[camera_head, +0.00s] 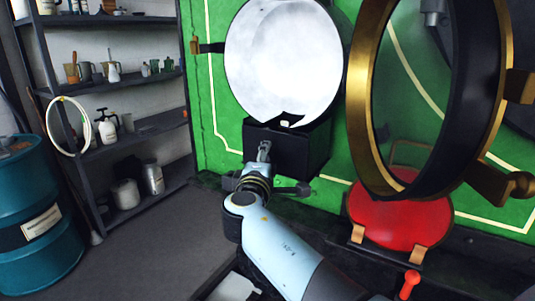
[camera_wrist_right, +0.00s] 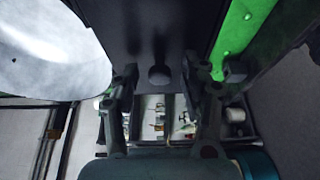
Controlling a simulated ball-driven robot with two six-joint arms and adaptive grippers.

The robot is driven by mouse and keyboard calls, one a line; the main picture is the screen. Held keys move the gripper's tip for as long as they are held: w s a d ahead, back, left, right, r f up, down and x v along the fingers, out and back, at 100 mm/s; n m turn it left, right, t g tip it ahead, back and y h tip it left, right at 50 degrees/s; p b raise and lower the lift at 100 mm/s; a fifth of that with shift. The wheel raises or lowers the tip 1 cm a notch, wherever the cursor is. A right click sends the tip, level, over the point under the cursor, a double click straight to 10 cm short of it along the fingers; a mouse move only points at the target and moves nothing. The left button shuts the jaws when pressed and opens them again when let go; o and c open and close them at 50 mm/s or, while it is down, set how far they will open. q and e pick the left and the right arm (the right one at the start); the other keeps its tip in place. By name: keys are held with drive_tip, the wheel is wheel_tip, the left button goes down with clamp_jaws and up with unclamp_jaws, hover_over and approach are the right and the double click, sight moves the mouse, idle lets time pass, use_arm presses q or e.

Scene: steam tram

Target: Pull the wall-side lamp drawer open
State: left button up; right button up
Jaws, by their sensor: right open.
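A black box (camera_head: 300,150) sits under the round white lamp face on the green tram front; it appears to be the lamp drawer's housing, but I cannot make out a separate drawer edge. My right gripper (camera_head: 264,152) is at the box's left front, with its fingers pointing up toward it. My left gripper is not in view.
The white lamp face (camera_head: 283,60) is above the box. A brass-rimmed ring (camera_head: 360,110) stands open at right, above a red disc (camera_head: 400,215). Shelves (camera_head: 130,140) and a blue drum (camera_head: 35,220) stand at left. The floor (camera_head: 150,240) between is clear.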

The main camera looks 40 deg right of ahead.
drive_tip(key=shift+s+a, duration=0.1)
drive_tip(key=shift+c, duration=1.3)
clamp_jaws()
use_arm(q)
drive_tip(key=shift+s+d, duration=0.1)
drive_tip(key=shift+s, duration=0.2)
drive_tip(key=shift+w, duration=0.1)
use_arm(e)
drive_tip(key=shift+r, duration=0.1)
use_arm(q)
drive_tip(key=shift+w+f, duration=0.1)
